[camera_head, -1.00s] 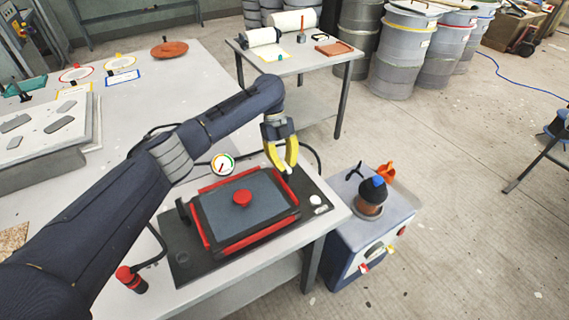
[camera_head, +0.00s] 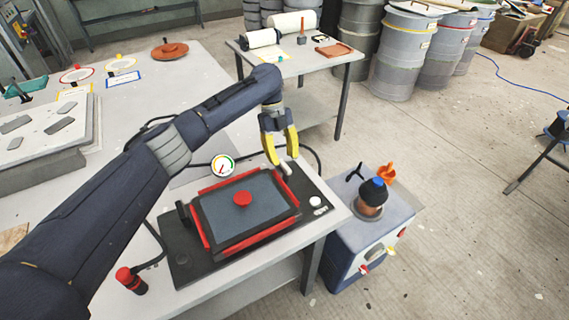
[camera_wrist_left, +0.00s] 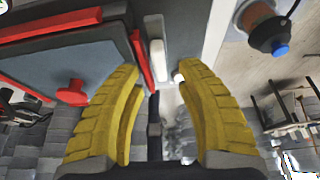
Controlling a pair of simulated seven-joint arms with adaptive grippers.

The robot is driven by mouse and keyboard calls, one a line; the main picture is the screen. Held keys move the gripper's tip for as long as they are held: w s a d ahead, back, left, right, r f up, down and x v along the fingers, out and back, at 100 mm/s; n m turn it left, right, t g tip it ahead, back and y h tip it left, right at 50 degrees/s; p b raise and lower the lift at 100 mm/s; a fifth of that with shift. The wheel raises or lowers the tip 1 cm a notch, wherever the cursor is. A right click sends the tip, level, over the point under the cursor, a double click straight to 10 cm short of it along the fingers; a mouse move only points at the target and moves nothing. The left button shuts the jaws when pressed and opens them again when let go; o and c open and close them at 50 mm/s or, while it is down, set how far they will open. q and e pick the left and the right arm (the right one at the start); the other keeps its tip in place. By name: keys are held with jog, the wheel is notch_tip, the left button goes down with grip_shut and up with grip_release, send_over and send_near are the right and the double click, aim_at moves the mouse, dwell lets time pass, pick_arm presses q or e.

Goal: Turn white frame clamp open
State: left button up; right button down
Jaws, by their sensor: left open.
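The white frame clamp (camera_head: 286,168) is a small white lever at the far right edge of the red-and-black frame (camera_head: 248,242) around a blue-grey panel. My left gripper (camera_head: 282,158) has yellow fingers and is open right at this clamp. In the left wrist view the white clamp (camera_wrist_left: 157,60) shows between the open fingertips (camera_wrist_left: 157,70); I cannot tell whether either finger touches it. A red knob (camera_head: 242,198) sits in the middle of the panel. My right gripper is not in view.
A white round button (camera_head: 315,201) is on the black base right of the frame. A dial gauge (camera_head: 222,166) stands behind it. A blue-grey cabinet (camera_head: 345,245) with a dark pot (camera_head: 372,193) stands to the right.

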pick_arm(q)
jog(key=v, duration=0.8)
jog(key=shift+w+r, duration=0.15)
jog(key=shift+r, duration=0.2)
jog(key=shift+a, duration=0.1)
